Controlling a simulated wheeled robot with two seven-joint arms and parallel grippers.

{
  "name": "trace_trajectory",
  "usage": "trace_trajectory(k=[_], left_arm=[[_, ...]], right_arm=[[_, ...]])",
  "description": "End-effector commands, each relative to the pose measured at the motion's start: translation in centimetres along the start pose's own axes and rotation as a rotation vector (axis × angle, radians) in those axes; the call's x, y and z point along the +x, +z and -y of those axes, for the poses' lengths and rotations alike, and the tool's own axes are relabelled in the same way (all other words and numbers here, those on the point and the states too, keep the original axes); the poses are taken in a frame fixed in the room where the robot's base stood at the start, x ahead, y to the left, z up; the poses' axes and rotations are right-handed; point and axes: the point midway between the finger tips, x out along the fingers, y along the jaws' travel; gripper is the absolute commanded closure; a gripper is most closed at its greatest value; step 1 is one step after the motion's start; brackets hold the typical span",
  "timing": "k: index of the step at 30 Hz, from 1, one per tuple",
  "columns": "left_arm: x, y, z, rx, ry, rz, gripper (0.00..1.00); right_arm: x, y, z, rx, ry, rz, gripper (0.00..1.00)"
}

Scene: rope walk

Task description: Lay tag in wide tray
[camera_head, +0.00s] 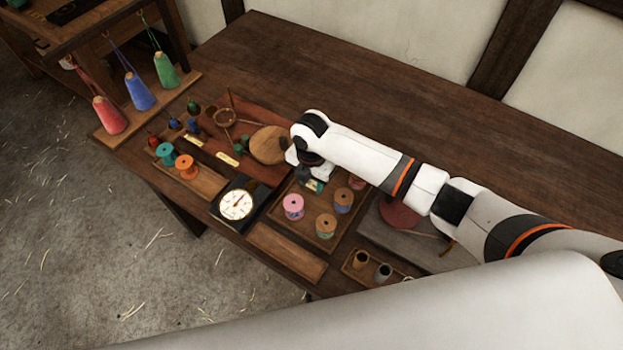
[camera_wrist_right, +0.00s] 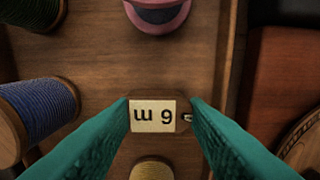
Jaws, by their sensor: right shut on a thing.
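A cream tag (camera_wrist_right: 153,115) marked "6 m" sits between the fingertips of my right gripper (camera_wrist_right: 160,108) in the right wrist view. The gripper is shut on it, and the lettering appears upside down. In the head view my right gripper (camera_head: 313,182) is low over the back of a square wooden tray (camera_head: 298,232) with several spools, which looks like the wide tray. The tag cannot be made out there. The tray's bare floor (camera_wrist_right: 95,75) shows around the tag; whether the tag touches it I cannot tell. My left gripper is not in view.
A pink spool (camera_head: 293,206) and orange-brown spools (camera_head: 326,225) stand in the tray. A blue spool (camera_wrist_right: 40,110) is close left of the fingers. A dial scale (camera_head: 238,204), a round wooden lid (camera_head: 268,145) and an empty narrow tray (camera_head: 285,252) are nearby. The table's back is clear.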

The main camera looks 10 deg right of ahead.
Motion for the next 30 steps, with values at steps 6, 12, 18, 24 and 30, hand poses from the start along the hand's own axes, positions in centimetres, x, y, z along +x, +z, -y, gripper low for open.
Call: trace_trajectory(k=[6,12,18,24,30], left_arm=[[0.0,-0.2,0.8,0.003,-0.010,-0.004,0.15],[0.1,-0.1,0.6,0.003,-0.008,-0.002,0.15],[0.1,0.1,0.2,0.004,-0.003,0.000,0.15],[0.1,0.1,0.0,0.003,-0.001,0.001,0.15],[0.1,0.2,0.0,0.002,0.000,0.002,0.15]], right_arm=[[0.3,0.0,0.0,-0.001,0.000,0.000,0.80],[0.6,0.0,0.0,-0.001,0.001,-0.001,0.58],[0.5,0.0,0.0,-0.001,0.000,-0.001,0.38],[0.5,0.0,0.0,-0.001,0.000,-0.001,0.38],[-1.4,-0.1,0.1,-0.002,-0.004,-0.003,0.38]])
